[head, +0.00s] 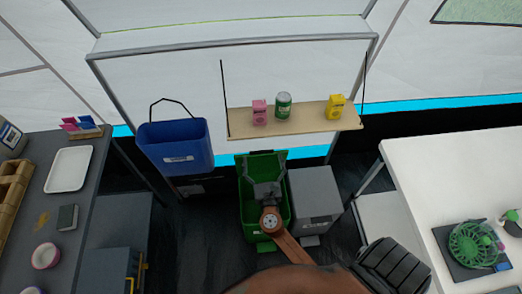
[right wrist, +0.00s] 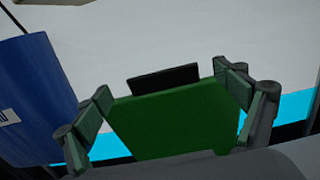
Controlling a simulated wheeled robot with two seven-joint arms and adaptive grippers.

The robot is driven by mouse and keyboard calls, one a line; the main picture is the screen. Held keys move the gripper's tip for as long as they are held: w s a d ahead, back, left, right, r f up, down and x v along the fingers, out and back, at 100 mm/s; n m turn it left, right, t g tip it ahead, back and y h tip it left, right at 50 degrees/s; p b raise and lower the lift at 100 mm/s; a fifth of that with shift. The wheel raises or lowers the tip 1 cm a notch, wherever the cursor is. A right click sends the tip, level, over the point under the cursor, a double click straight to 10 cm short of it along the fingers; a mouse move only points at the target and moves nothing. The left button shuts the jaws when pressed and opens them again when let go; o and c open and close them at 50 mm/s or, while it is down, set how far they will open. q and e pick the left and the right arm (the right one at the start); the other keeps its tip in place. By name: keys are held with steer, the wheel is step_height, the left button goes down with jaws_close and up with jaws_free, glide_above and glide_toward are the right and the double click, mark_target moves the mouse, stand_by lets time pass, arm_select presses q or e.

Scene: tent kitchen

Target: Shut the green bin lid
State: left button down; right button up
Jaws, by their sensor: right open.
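The green bin (head: 247,220) stands on the floor below the shelf, between the blue bin and a grey bin. Its green lid (head: 262,157) stands up open at the back. In the right wrist view the lid (right wrist: 170,125) fills the middle, with a dark strip at its top edge. My right gripper (head: 264,186) is over the bin's opening, in front of the lid. In the right wrist view its fingers (right wrist: 165,85) are spread wide, appearing at either side of the lid; contact cannot be told. My arm and gripper hide much of the bin's inside. My left gripper is not in view.
A blue bin (head: 175,145) hangs left of the green bin. A grey bin (head: 315,195) stands close at its right. A wooden shelf (head: 300,120) with a pink carton, green can and yellow carton is above. Tables (head: 95,190) (head: 440,180) flank both sides.

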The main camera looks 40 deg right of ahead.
mark_target(262, 151)
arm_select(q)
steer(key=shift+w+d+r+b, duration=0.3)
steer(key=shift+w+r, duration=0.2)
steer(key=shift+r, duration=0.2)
arm_select(e)
steer(key=shift+x, duration=2.2)
steer(key=shift+c, duration=0.3)
steer(key=shift+s, duration=0.1)
steer(key=c, duration=1.7)
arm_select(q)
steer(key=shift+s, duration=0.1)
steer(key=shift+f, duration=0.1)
